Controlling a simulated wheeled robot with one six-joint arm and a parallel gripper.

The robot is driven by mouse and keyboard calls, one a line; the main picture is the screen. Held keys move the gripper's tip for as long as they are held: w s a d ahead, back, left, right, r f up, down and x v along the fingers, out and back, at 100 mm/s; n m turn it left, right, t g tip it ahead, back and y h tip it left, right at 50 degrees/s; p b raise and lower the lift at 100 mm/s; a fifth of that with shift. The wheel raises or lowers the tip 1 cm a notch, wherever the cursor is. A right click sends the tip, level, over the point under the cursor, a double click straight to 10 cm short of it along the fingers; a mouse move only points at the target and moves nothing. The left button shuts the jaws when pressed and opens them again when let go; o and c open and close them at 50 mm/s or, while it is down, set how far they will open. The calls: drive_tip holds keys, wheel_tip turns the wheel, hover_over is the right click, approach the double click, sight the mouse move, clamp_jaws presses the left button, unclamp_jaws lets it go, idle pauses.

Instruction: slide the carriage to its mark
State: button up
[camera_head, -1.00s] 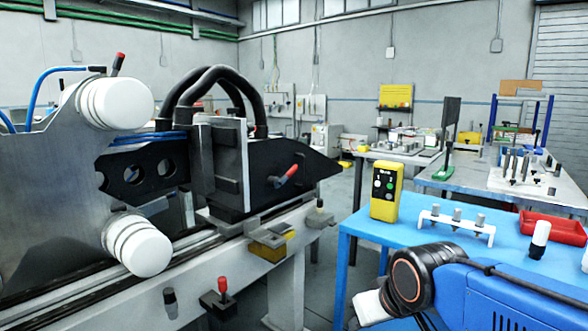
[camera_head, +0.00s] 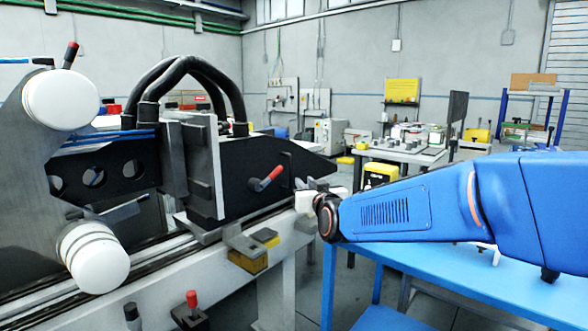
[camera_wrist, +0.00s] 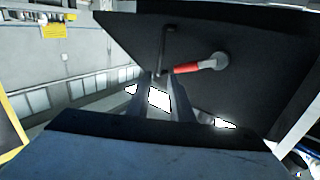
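The carriage is a black body (camera_head: 245,165) with an upright grey plate and thick black hoses, standing on the rail (camera_head: 150,246) of the machine at left. A red-tipped lever (camera_head: 266,179) sits on its face and also shows in the wrist view (camera_wrist: 190,68). My gripper (camera_head: 300,193) is just right of the lever, in front of the carriage's pointed end. In the wrist view its two dark fingers (camera_wrist: 162,85) look parted with nothing between them, pointing at the black face, apart from the lever. I cannot make out the mark.
A yellow-and-grey block (camera_head: 248,255) sits on the rail's near side below the carriage. A red-knobbed lever (camera_head: 192,300) stands in front of the rail. A blue table (camera_head: 400,275) lies under my arm. White rollers (camera_head: 92,258) are at left.

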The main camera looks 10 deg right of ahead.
sight(291, 169)
drive_tip(key=w, duration=1.7)
drive_tip(key=shift+w+a, duration=0.1)
drive_tip(key=shift+a, duration=0.25)
drive_tip(key=shift+c, duration=0.7)
clamp_jaws()
